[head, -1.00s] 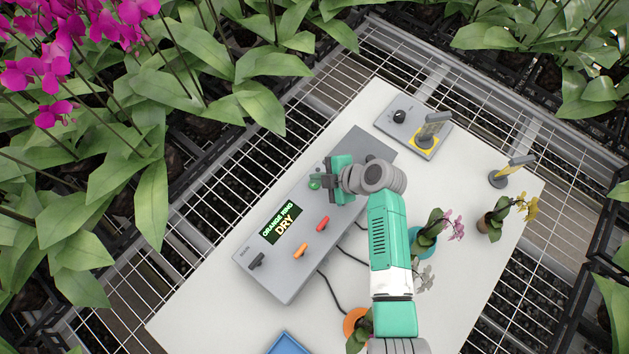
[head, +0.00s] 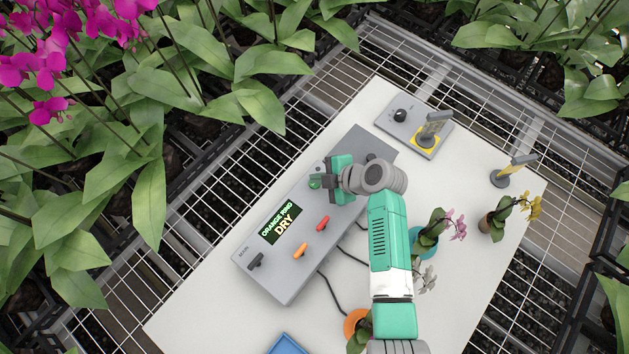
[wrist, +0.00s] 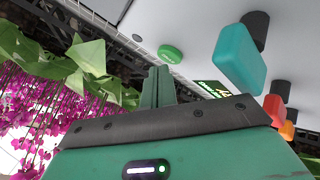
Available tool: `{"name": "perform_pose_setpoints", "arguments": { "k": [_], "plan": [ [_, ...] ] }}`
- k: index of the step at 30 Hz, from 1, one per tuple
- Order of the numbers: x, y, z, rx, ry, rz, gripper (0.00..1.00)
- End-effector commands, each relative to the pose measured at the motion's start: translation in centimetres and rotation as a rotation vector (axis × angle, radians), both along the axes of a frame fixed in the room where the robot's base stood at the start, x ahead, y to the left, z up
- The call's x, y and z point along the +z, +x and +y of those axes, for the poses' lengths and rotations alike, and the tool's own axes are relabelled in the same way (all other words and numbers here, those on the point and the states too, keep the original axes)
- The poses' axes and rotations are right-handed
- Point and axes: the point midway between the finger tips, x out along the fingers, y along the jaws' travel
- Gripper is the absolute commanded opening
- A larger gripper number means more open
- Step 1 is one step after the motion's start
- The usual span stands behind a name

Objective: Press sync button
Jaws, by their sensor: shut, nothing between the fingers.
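A grey control box (head: 290,275) lies on the white table. A round green button (head: 314,183) shows on it just left of my gripper (head: 324,184); its label cannot be read. In the wrist view the green button (wrist: 170,53) stands slightly beyond the tips of my gripper (wrist: 158,72), with a gap visible in the picture. My fingers are together and empty. Whether they touch the box cannot be told in the head view. A display (head: 281,222) on the box reads "ORANGE RING DRY".
Black (head: 255,261), orange (head: 300,250) and red (head: 322,224) levers sit on the box. A teal lever (wrist: 240,58) shows close by in the wrist view. A smaller panel (head: 392,128) with a knob lies behind. Potted orchids (head: 497,222) stand right; a blue tray (head: 287,345) is in front.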

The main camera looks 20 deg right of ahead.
Motion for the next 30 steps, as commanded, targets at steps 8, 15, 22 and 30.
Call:
{"name": "perform_pose_setpoints", "arguments": {
  "k": [8, 15, 22, 30],
  "plan": [
    [-0.8, -0.2, 0.1, 0.000, -0.002, 0.006, 0.00],
    [-1.3, -0.3, 0.1, 0.000, -0.003, 0.008, 0.00],
    [-1.8, -0.3, 0.2, 0.002, -0.005, 0.008, 0.00],
    [-2.2, -0.3, 0.2, 0.003, -0.005, 0.009, 0.00]
  ]
}}
